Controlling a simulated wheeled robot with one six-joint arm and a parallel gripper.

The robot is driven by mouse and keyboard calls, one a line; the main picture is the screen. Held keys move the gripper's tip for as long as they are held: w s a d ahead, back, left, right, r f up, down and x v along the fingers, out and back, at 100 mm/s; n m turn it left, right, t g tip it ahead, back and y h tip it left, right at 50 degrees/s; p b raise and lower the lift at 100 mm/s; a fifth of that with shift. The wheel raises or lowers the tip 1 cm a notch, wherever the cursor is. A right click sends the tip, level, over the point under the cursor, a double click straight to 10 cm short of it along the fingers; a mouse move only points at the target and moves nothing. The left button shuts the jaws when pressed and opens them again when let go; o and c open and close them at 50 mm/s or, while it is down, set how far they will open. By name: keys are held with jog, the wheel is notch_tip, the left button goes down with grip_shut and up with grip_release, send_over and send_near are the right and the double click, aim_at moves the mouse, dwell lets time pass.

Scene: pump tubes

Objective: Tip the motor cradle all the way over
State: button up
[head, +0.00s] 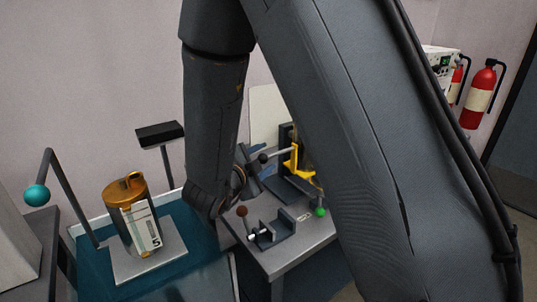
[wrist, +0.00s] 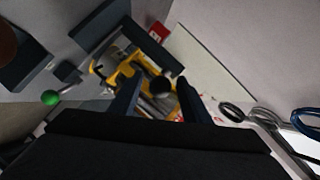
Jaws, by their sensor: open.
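The motor cradle (head: 297,162) is a yellow part on a dark upright at the back of the grey bench. A grey bar runs left from it to a black ball knob (head: 263,158). In the wrist view the yellow cradle (wrist: 126,72) lies beyond my fingers, with the black knob (wrist: 160,88) in front of it. My gripper (wrist: 157,88) is open; its two dark fingers show either side of the knob. I cannot tell whether they touch it. In the head view my gripper (head: 250,168) is beside the knob, and my arm hides part of the bench.
A small dark vise (head: 272,230) with a brown ball handle stands at the bench front. A green ball (head: 320,211) is below the cradle. At left, a gold-capped canister (head: 133,218) stands on a plate in a teal tray, beside a teal-knobbed lever (head: 37,195).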

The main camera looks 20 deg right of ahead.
aim_at(290, 148)
jog(key=x, duration=0.3)
jog(key=shift+w+d+f, duration=0.1)
jog(key=shift+w+d, duration=0.05)
jog(key=shift+w, duration=0.05)
grip_shut()
